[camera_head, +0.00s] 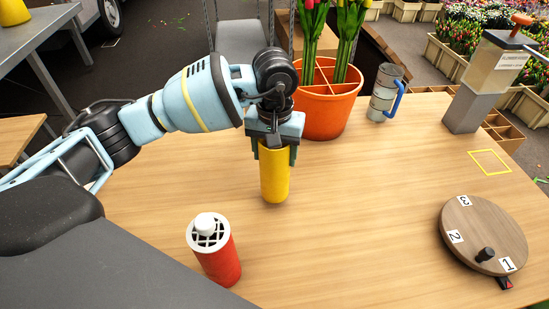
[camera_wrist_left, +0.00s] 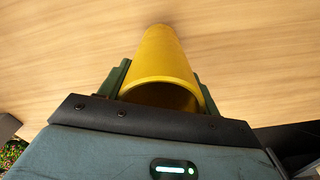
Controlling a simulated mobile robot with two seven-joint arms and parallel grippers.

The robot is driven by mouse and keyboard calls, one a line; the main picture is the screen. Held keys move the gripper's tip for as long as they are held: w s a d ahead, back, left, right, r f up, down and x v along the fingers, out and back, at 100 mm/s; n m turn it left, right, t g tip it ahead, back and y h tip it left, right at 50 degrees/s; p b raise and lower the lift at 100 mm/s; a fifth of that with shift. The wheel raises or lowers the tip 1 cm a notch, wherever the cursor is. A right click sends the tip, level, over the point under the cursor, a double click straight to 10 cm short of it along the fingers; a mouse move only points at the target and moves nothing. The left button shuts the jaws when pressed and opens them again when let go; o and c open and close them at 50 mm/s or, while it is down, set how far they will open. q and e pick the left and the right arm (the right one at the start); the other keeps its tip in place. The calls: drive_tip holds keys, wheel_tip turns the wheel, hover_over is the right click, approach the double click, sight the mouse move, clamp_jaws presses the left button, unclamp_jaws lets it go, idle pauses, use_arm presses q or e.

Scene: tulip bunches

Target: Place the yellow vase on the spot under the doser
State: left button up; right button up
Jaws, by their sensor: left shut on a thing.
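The yellow vase (camera_head: 275,178) is upright near the middle of the table, and it also shows in the left wrist view (camera_wrist_left: 165,58). My left gripper (camera_head: 277,155) is shut on its upper part from above, with a dark green finger on each side. I cannot tell whether the vase base touches the table. The doser (camera_head: 491,75), a grey stand with a labelled clear container, is at the back right. A yellow square outline (camera_head: 490,162) marks the spot on the table in front of it; the spot is empty. My right gripper is out of view.
An orange divided pot (camera_head: 325,118) with tulips stands behind my left gripper. A grey jug with a blue handle (camera_head: 383,95) is beside it. A round numbered wooden board (camera_head: 480,235) lies front right. A red canister (camera_head: 215,252) stands front left. The table between vase and spot is clear.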

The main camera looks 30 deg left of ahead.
use_arm(q)
drive_tip(key=shift+f, duration=1.2)
drive_tip(key=shift+f, duration=0.1)
drive_tip(key=o, duration=1.6)
wheel_tip(320, 180, up, 12)
drive_tip(key=shift+r, duration=0.1)
drive_tip(key=shift+o, duration=0.2)
